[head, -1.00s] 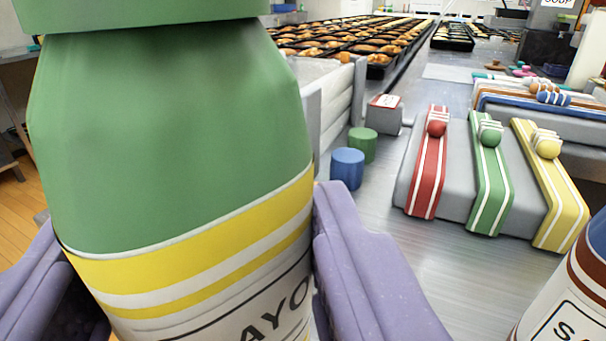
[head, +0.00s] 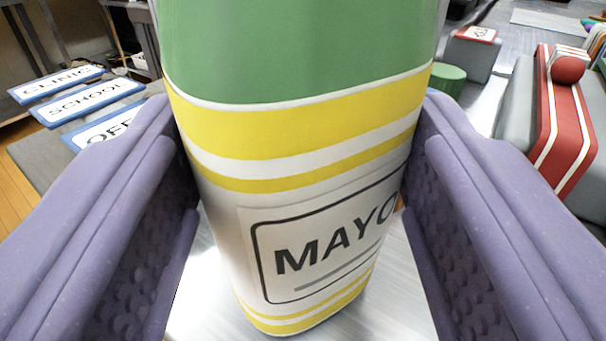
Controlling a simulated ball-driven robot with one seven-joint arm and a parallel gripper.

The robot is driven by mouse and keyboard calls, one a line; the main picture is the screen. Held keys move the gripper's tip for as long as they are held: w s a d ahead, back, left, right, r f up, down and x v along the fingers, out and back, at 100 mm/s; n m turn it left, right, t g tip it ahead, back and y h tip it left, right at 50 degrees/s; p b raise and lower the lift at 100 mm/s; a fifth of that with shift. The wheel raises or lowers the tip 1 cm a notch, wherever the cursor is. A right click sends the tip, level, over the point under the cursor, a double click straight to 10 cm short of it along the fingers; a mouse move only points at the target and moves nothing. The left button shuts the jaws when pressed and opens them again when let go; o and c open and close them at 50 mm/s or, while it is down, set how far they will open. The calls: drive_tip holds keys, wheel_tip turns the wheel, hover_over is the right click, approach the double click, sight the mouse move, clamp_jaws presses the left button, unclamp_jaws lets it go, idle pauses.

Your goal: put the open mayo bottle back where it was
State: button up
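The mayo bottle (head: 300,215) is green above, with yellow bands and a white lower part carrying a MAYO label. It fills the middle of the head view; its top is cut off, so I cannot see its opening. It looks upright, its base over the bright metal worktop (head: 215,315); contact there is hard to judge. My gripper (head: 305,125) straddles it, one purple finger on each side. The dimpled inner pads show, with gaps beside the bottle's lower part, so the fingers look open around it.
Blue-framed signs reading CLINIC (head: 57,84) and SCHOOL (head: 87,101), and a third partly hidden, lie on a grey surface at the left. A green cylinder (head: 449,78) is behind the right finger. A red striped strip with a ball (head: 568,68) lies on a grey block at the right.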

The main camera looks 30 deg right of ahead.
drive_tip(key=shift+f, duration=0.2)
drive_tip(key=o, duration=0.6)
drive_tip(key=shift+r, duration=0.1)
